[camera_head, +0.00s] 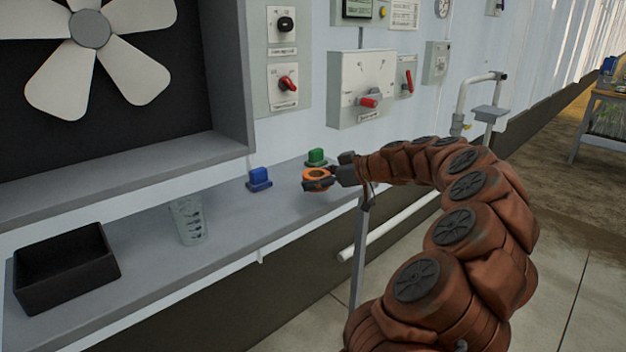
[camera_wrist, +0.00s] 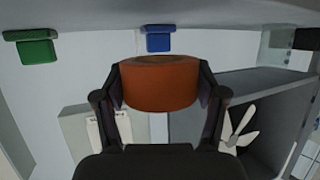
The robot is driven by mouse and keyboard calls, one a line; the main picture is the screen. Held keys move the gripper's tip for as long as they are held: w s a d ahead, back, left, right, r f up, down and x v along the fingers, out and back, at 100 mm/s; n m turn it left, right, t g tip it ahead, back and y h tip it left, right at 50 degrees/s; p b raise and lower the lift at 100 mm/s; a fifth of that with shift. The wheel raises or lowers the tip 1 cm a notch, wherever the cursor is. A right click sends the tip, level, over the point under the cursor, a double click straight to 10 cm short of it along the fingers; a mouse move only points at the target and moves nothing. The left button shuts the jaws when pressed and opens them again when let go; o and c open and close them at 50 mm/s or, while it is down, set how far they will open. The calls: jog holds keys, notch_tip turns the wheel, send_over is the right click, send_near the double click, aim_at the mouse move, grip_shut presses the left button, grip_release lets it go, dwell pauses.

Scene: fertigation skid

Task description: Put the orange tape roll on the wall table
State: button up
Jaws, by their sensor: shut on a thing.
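The orange tape roll (camera_head: 316,182) is in my gripper (camera_head: 326,178), at the right end of the grey wall table (camera_head: 232,222) in the head view. In the wrist view, the roll (camera_wrist: 160,86) sits between both fingers, which press on its sides. The wall table (camera_wrist: 225,17) runs along the top of that view, with the roll close to it. I cannot tell whether the roll touches the tabletop.
A blue block-like item (camera_head: 259,180) and a green one (camera_head: 316,158) stand on the table near the roll. A clear cup (camera_head: 189,222) and a black bin (camera_head: 65,268) stand further left. The table between cup and blue item is clear. Switch boxes (camera_head: 361,88) hang on the wall above.

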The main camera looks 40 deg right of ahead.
jog(key=shift+w+d+f, duration=0.2)
jog(key=shift+w+d, duration=1.2)
jog(key=shift+w, duration=0.2)
jog(key=shift+w+d+f, duration=0.2)
jog(key=shift+w+d, duration=1.15)
jog(key=shift+w, duration=0.25)
jog(key=shift+w+d, duration=0.1)
jog(key=shift+w, duration=0.1)
jog(key=shift+f+b, duration=0.3)
jog(key=shift+f, duration=1.45)
jog(key=shift+f, duration=0.15)
jog(key=o, duration=1.1)
jog(key=shift+o, duration=0.2)
jog(key=shift+r, duration=0.25)
jog(key=v, duration=1.2)
jog(key=shift+p, duration=0.45)
